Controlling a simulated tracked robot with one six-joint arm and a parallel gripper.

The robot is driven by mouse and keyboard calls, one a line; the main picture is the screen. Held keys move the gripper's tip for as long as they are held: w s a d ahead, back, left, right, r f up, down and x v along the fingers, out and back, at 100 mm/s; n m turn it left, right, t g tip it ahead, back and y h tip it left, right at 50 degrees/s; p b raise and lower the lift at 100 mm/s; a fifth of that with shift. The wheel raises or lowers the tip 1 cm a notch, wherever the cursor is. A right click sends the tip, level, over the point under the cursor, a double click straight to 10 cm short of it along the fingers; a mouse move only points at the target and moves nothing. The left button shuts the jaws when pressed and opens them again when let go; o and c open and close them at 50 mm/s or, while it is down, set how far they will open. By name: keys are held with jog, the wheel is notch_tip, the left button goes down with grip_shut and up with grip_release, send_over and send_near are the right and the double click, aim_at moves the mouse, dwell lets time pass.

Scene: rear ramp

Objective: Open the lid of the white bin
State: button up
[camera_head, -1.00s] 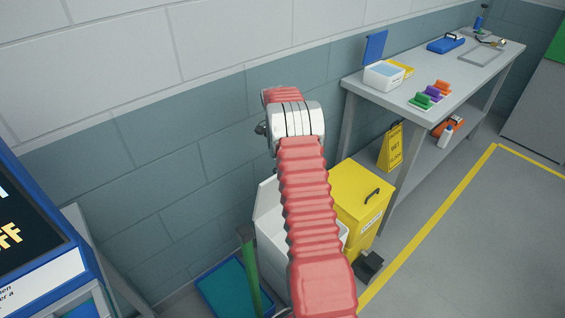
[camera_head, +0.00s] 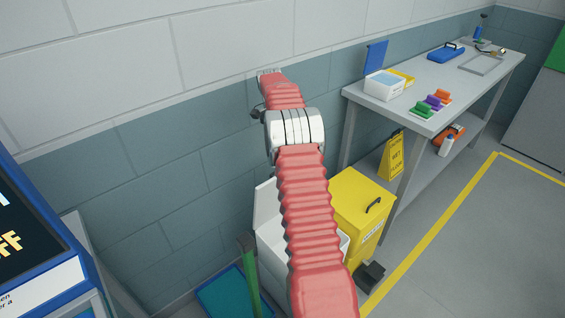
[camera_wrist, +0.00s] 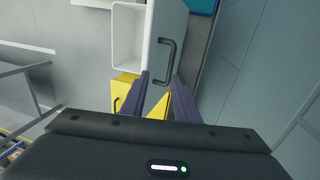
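The white bin (camera_head: 271,240) stands by the wall, partly hidden behind my arm in the head view. Its lid (camera_head: 266,204) stands raised at the wall side. In the wrist view I see into the open white bin (camera_wrist: 127,38), with the raised lid (camera_wrist: 168,22) beside the opening. The lid carries a dark handle (camera_wrist: 172,57). My gripper (camera_wrist: 162,92) is open, its two purple-grey fingers apart. The handle's lower end appears between the fingertips in the picture; I see no grip on it, and the depth gap is unclear.
A yellow bin (camera_head: 360,196) with a black handle stands to the right of the white bin. A grey workbench (camera_head: 433,122) and a yellow wet-floor sign (camera_head: 393,157) are further right. A green post (camera_head: 250,275) stands to the left. The floor at right is clear.

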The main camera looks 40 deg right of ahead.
jog(key=shift+v, duration=2.55)
jog(key=shift+c, duration=0.8)
jog(key=shift+d+r, duration=0.15)
jog(key=shift+r, duration=0.15)
jog(key=shift+c, duration=0.8)
jog(key=s+r, duration=0.1)
jog(key=r, duration=0.1)
jog(key=shift+s+d+r, duration=0.15)
jog(key=shift+s+r, duration=0.15)
jog(key=shift+s, duration=0.1)
grip_shut()
jog(key=w+a+f+n+t, duration=0.2)
jog(key=f+n+t, duration=0.3)
jog(key=n, duration=1.2)
jog(key=shift+w+f+n+t, duration=0.2)
jog(key=shift+w+n+t, duration=0.2)
jog(key=shift+w+t, duration=0.1)
